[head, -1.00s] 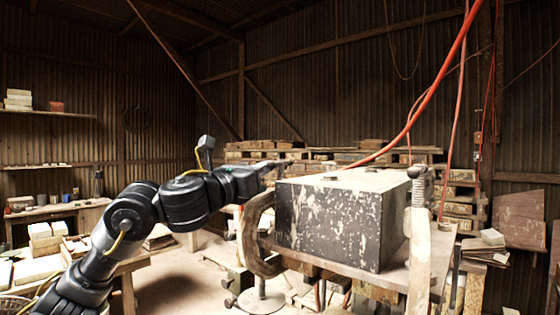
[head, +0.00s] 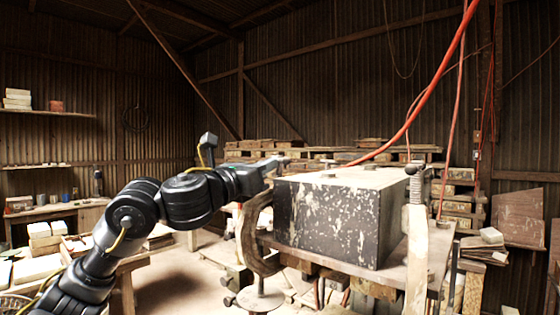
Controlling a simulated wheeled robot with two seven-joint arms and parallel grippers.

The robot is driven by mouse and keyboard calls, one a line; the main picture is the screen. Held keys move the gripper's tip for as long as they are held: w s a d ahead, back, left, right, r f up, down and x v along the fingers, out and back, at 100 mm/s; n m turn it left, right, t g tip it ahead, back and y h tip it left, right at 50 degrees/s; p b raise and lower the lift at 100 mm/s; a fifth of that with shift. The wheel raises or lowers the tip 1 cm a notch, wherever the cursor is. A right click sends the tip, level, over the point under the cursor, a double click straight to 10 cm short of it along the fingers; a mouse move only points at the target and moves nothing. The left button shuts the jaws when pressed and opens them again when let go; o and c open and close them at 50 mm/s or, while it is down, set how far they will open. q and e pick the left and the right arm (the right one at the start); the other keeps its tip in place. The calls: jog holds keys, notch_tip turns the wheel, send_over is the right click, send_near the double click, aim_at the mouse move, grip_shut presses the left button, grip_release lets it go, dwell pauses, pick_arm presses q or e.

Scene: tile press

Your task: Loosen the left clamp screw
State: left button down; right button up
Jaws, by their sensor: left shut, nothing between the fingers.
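The left clamp (head: 250,240) is a worn, curved C-shaped piece at the left end of the dark, paint-flecked press block (head: 328,222). Its screw top is hidden behind my left gripper or too small to make out. My left gripper (head: 281,163) is over the top of this clamp, beside the block's upper left edge. It is shut, with nothing seen between the fingers. A second clamp (head: 416,245) with a dark screw head (head: 411,169) stands upright at the block's right side. My right gripper is not in view.
The block sits on a wooden board (head: 425,272) on a stand. Stacked pallets (head: 465,195) stand behind. A workbench (head: 75,208) is at the left.

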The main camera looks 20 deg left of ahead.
pick_arm(q)
jog(key=r+p+v, duration=0.2)
jog(key=p+v, duration=0.1)
jog(key=v, duration=0.7)
jog(key=shift+s+a+r, duration=0.15)
jog(key=shift+s+r, duration=0.05)
jog(key=shift+r, duration=0.05)
jog(key=shift+w, duration=0.1)
